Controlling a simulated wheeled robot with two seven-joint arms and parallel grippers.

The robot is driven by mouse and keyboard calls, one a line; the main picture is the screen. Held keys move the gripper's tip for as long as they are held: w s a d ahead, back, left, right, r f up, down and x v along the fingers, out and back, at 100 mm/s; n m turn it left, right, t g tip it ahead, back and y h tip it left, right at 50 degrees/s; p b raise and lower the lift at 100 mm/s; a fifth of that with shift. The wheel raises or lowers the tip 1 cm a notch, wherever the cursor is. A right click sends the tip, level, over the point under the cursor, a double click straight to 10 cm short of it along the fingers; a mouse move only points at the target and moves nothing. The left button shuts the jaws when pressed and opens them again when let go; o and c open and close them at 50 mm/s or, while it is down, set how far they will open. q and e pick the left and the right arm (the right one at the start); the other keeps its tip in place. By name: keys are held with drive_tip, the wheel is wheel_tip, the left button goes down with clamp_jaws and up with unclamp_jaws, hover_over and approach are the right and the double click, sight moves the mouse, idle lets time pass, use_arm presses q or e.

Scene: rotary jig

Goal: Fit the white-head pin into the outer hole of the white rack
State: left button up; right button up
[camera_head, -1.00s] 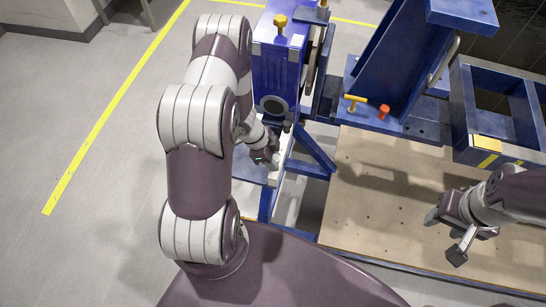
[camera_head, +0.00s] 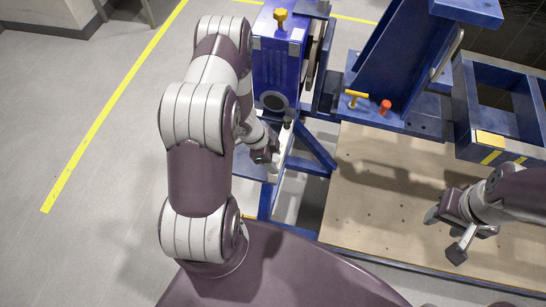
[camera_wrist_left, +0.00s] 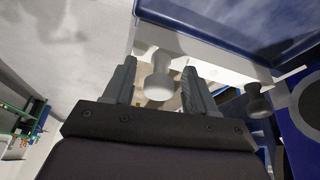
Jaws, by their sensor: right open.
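The white rack (camera_wrist_left: 203,52) is a pale bar crossing the left wrist view, and part of it shows beside my left gripper in the camera_head view (camera_head: 282,160). The white-head pin (camera_wrist_left: 158,84) stands out between the fingers of my left gripper (camera_wrist_left: 158,88), in front of the rack. Gaps show between the pin's head and both fingers, so the gripper looks open around it. The pin's tip and the hole are hidden. In the camera_head view my left gripper (camera_head: 268,154) is small and partly hidden. My right gripper (camera_head: 445,235) is open and empty above the wooden board.
A dark-head pin (camera_wrist_left: 257,99) stands at the rack, right of the left gripper. A blue housing (camera_head: 278,60) with a yellow knob (camera_head: 280,14) rises behind. A blue upright (camera_head: 400,60) and blue frame (camera_head: 463,120) stand right. The wooden board (camera_head: 365,210) is mostly clear.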

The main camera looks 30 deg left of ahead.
use_arm(q)
drive_tip(key=p+v, duration=0.2)
drive_tip(key=v, duration=1)
drive_tip(key=shift+a+r, duration=0.15)
drive_tip(key=shift+r, duration=0.2)
